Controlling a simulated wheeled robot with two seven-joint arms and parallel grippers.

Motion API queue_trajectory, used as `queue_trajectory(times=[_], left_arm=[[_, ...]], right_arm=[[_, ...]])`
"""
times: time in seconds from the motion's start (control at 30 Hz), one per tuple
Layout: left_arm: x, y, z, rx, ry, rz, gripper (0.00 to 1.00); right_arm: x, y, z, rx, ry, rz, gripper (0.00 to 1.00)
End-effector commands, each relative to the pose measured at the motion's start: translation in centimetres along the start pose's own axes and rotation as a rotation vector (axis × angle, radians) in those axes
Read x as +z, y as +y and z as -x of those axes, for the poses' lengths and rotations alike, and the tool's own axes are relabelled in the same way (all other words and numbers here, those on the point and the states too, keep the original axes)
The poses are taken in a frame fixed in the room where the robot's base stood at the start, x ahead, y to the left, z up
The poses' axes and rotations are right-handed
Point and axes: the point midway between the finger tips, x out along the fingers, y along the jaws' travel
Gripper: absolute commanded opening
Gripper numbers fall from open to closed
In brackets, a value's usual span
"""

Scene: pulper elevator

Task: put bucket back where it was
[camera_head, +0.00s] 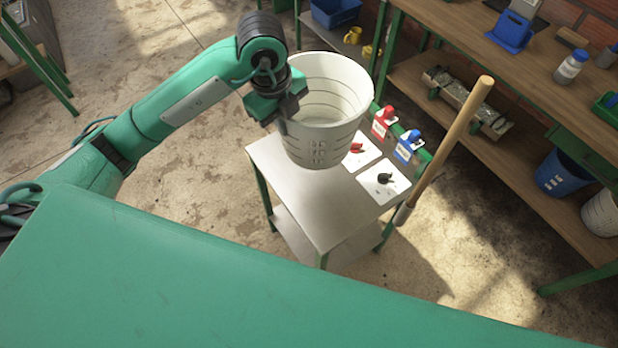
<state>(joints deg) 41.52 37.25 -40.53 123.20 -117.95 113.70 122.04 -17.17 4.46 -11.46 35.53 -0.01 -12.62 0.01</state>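A large white bucket (322,135) with dark ring lines is in the middle of the head view, over the far left part of a small white-topped table (320,205). I cannot tell whether its base touches the tabletop. My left gripper (281,107) is at the bucket's left side, with its dark jaws at the wall below the rim. It appears closed on the bucket's wall, though the fingertips are partly hidden. The inside of the bucket that shows looks empty. My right gripper does not show.
On the small table lie white sheets with a red and a black item (384,178); red and blue holders (406,146) stand at its edge. A wooden-handled tool (450,140) leans upright at its right. A long workbench (520,65) with shelves stands at right.

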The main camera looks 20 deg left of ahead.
Motion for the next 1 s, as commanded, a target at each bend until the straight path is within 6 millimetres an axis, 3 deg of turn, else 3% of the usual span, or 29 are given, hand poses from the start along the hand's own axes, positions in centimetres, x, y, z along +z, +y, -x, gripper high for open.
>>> queue_trajectory(times=[0.13, 0.37, 0.8, 1.0], left_arm=[[0.1, 0.0, 0.0, -0.008, -0.017, 0.159, 0.0], [0.2, 0.2, -1.2, -0.005, -0.025, 0.242, 0.0], [0.6, 1.4, -12.1, -0.004, -0.026, 0.241, 0.0], [0.7, 1.6, -15.1, -0.008, -0.026, 0.24, 0.0]], right_arm=[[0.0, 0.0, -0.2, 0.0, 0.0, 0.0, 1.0], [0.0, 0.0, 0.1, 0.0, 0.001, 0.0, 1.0], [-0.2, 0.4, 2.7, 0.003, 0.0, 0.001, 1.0], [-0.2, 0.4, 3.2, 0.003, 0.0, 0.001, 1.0]])
